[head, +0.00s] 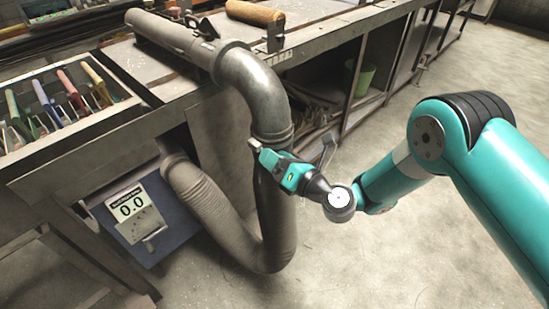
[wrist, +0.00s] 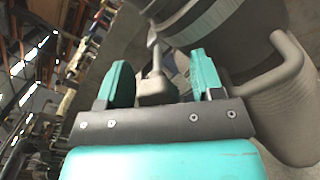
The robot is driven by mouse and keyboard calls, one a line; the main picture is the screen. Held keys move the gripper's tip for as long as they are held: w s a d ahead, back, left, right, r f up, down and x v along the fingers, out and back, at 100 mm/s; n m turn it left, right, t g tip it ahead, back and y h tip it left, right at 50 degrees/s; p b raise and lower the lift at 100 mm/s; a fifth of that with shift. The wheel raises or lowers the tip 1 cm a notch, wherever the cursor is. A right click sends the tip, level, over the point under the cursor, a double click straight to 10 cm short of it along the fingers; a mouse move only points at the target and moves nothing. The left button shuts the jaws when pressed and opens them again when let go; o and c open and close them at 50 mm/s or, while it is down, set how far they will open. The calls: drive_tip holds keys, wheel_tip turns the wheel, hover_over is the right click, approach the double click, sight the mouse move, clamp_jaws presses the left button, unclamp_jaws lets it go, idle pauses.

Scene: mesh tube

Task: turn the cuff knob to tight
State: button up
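A ribbed metal pipe cuff (wrist: 205,25) fills the top of the wrist view, on a bent grey tube (head: 262,95) that hangs from the bench in the head view. A small pale knob (wrist: 157,87) on a thin stem shows below the cuff, between the two teal fingers of my gripper (wrist: 160,80). The fingers are apart, with a visible gap on each side of the knob. I cannot tell how deep the knob sits between them. In the head view my gripper (head: 262,152) is against the tube's outline below its bend, and it hides the knob.
A display box (head: 132,210) reading 0.0 hangs under the bench at the left. A ribbed hose (head: 205,200) loops below the tube. A tray of coloured-handled tools (head: 60,105) and a wooden-handled roller (head: 255,13) lie on the bench.

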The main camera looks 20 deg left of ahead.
drive_tip(key=shift+s+a, duration=0.1)
drive_tip(key=shift+s, duration=0.05)
drive_tip(key=shift+f, duration=0.1)
drive_tip(key=shift+s+d, duration=0.15)
drive_tip(key=shift+d, duration=0.05)
drive_tip(key=d+b, duration=0.1)
drive_tip(key=b, duration=0.3)
drive_tip(key=d+b, duration=0.1)
drive_tip(key=b, duration=0.1)
drive_tip(key=shift+s+d+f, duration=0.3)
drive_tip(key=shift+s+d, duration=0.05)
drive_tip(key=shift+d+b, duration=0.1)
drive_tip(key=shift+b, duration=0.9)
